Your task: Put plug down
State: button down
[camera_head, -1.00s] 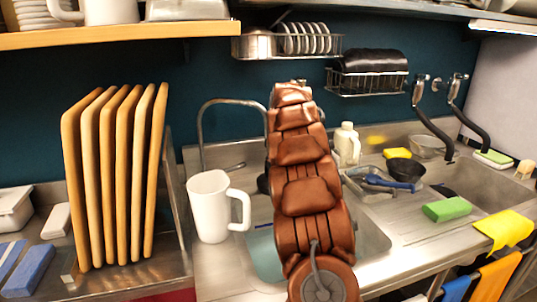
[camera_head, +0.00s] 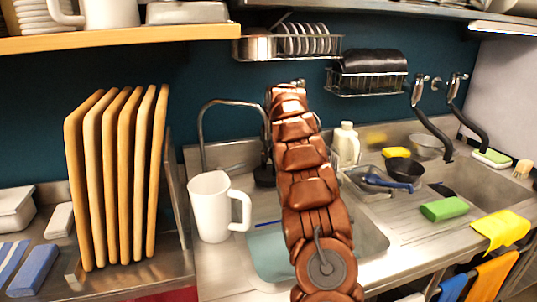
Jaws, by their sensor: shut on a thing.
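My brown segmented arm rises in front of the sink and hides much of it. My gripper cannot be made out; it seems hidden behind the arm. A dark shape (camera_head: 264,175) shows at the arm's left edge, too covered to identify. No plug can be made out. The left sink basin (camera_head: 374,240) shows on both sides of the arm, with a pale teal bottom (camera_head: 268,256) and a thin blue strip at its back left.
A white pitcher (camera_head: 210,208) stands left of the basin, close to my arm. Upright wooden boards (camera_head: 92,190) stand further left. A white bottle (camera_head: 346,143), a black bowl (camera_head: 404,169) and a green sponge (camera_head: 445,208) are on the right. A wooden shelf (camera_head: 120,36) overhangs the upper left.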

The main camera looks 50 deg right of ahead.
jog(key=shift+w+d, duration=0.2)
jog(key=shift+w, duration=0.15)
jog(key=shift+f+p, duration=0.35)
jog(key=shift+p, duration=0.05)
jog(key=shift+f, duration=0.15)
jog(key=c, duration=1)
grip_release()
jog(key=shift+c, duration=0.2)
